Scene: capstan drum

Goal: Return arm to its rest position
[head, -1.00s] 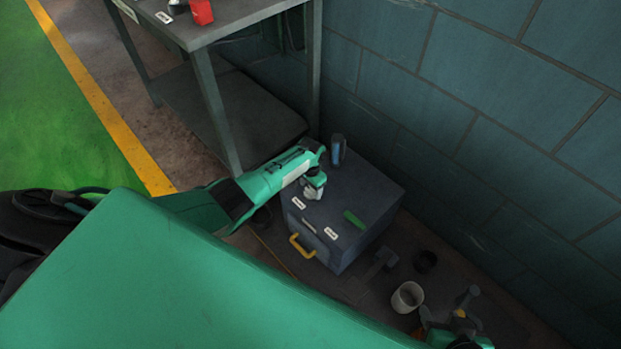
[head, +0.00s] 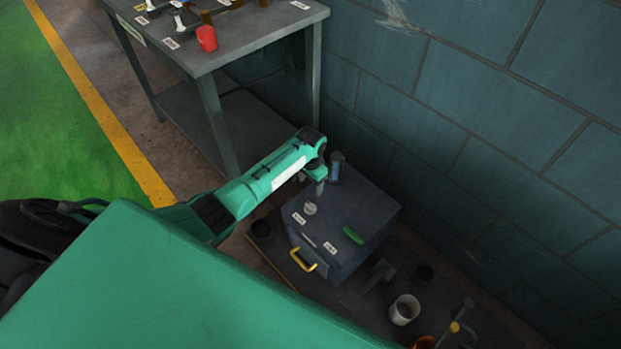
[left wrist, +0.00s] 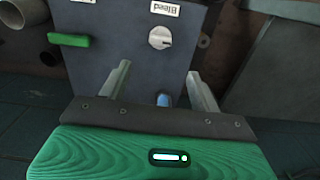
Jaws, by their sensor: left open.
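My left gripper (head: 319,186) is open and empty above the back left part of the dark grey box (head: 368,200). In the left wrist view its two fingers (left wrist: 160,88) stand apart, with nothing between them but the box top and part of a blue item (left wrist: 164,100). A green handle (head: 353,236) lies on the same top. My right gripper is not in view.
A blue cylinder (head: 336,164) stands close behind the left gripper. A yellow handle (head: 302,259) juts from the box front. A white cup (head: 404,309) stands on the floor. The wall is behind.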

